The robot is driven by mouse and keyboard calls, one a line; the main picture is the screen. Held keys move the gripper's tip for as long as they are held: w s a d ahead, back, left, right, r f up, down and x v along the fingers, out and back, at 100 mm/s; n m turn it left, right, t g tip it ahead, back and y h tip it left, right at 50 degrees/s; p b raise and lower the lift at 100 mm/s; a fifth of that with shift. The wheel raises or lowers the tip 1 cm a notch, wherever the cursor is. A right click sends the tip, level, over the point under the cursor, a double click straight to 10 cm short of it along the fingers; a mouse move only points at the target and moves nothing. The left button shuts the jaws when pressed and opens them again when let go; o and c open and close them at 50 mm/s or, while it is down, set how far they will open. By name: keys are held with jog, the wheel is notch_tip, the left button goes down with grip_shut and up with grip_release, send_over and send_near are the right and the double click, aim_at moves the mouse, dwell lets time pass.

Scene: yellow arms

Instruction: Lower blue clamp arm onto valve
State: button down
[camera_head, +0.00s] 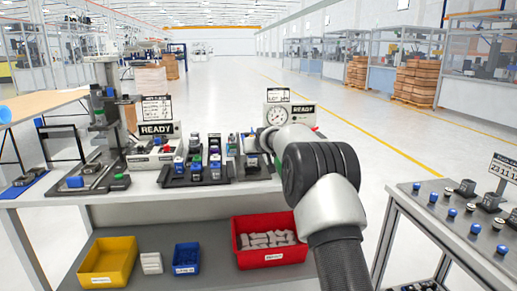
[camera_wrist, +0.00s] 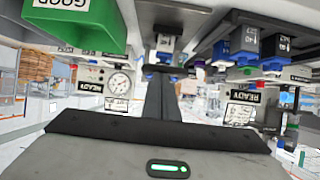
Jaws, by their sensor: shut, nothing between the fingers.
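In the wrist view, which looks upside down, the two dark fingers of my gripper (camera_wrist: 162,82) are together with nothing between them. A fixture with blue parts (camera_wrist: 164,45) shows just beyond the fingertips; I cannot tell whether they touch. In the head view my arm covers the gripper, near the bench's right end. Several labelled blue-and-dark units (camera_head: 215,162) stand on dark bases in the bench's middle. I cannot tell which blue part is the clamp arm, or whether a valve is under it.
A gauge panel (camera_head: 277,116) and a READY sign (camera_head: 157,129) stand behind the units. A press column (camera_head: 104,105) is at the left. A green GOOD bin (camera_wrist: 75,22) is close in the wrist view. Yellow (camera_head: 108,263) and red (camera_head: 268,258) bins sit on the lower shelf.

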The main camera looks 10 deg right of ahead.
jog(key=shift+s+f+g, duration=0.15)
jog(key=shift+f, duration=0.65)
jog(key=shift+s+f+g, duration=0.1)
jog(key=shift+f+g, duration=0.05)
jog(key=shift+f, duration=0.6)
notch_tip(320, 180, up, 7)
jog(key=p, duration=0.2)
jog(key=s+f, duration=0.5)
jog(key=s, duration=0.4)
jog(key=shift+b, duration=0.35)
